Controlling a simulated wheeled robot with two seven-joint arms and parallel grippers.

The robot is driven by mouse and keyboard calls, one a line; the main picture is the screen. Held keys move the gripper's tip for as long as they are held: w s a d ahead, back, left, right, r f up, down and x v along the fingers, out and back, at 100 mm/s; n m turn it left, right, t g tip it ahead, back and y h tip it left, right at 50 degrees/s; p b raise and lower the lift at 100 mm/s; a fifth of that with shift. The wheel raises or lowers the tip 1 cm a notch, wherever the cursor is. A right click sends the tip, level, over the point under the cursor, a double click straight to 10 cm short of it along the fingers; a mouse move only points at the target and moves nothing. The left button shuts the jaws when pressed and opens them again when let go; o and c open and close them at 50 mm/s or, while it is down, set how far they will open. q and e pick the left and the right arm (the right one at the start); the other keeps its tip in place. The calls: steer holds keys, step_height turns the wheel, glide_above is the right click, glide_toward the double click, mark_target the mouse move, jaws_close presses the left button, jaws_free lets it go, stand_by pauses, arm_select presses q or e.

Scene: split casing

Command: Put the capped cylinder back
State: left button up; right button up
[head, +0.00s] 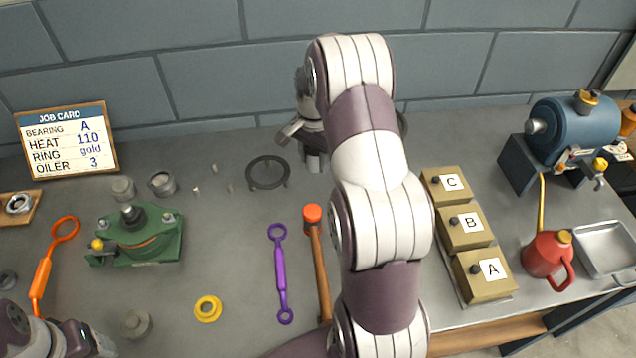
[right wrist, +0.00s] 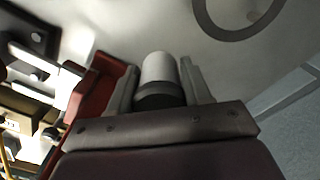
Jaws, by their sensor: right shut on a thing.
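My right gripper (head: 306,146) is at the back middle of the bench, partly hidden by my own arm in the head view. In the right wrist view, its fingers (right wrist: 160,85) are shut on a light grey cylinder (right wrist: 160,70) with a dark band at its near end. I take this as the capped cylinder; its far end is hidden. In the head view I cannot make it out clearly. A dark ring stand (head: 268,172) is just left of the gripper and also shows in the right wrist view (right wrist: 238,32). Part of my left arm shows at the lower left; its fingers are unclear.
Small grey cylindrical parts (head: 122,188) stand behind the green fixture (head: 150,246). An orange-headed hammer (head: 312,214), purple wrench (head: 279,275) and yellow ring (head: 208,309) lie in the middle. Boxes A, B, C (head: 464,227) and a red oiler (head: 547,254) are right.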

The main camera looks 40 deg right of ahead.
mark_target(316, 184)
step_height(316, 184, down, 6)
steer(key=shift+f+p, duration=0.1)
steer(key=shift+p, duration=0.2)
steer(key=shift+w+d+f, duration=0.1)
steer(key=shift+d+f, duration=0.1)
steer(key=shift+f, duration=0.15)
steer(key=o, duration=1.2)
steer(key=shift+c, duration=0.2)
step_height(316, 184, up, 12)
steer(key=shift+a+r+b, duration=0.1)
steer(key=shift+a+b, duration=0.05)
steer(key=shift+b, duration=0.15)
steer(key=s+a+n, duration=0.5)
steer(key=a, duration=0.1)
steer(key=s+a+n+t, duration=0.1)
steer(key=s+a+n, duration=0.4)
steer(key=a, duration=0.2)
steer(key=s+a+f+n, duration=0.1)
steer(key=s+a+n, duration=0.4)
steer(key=a, duration=0.1)
steer(key=shift+s+a, duration=0.2)
steer(key=shift+s, duration=0.05)
steer(key=shift+a, duration=0.1)
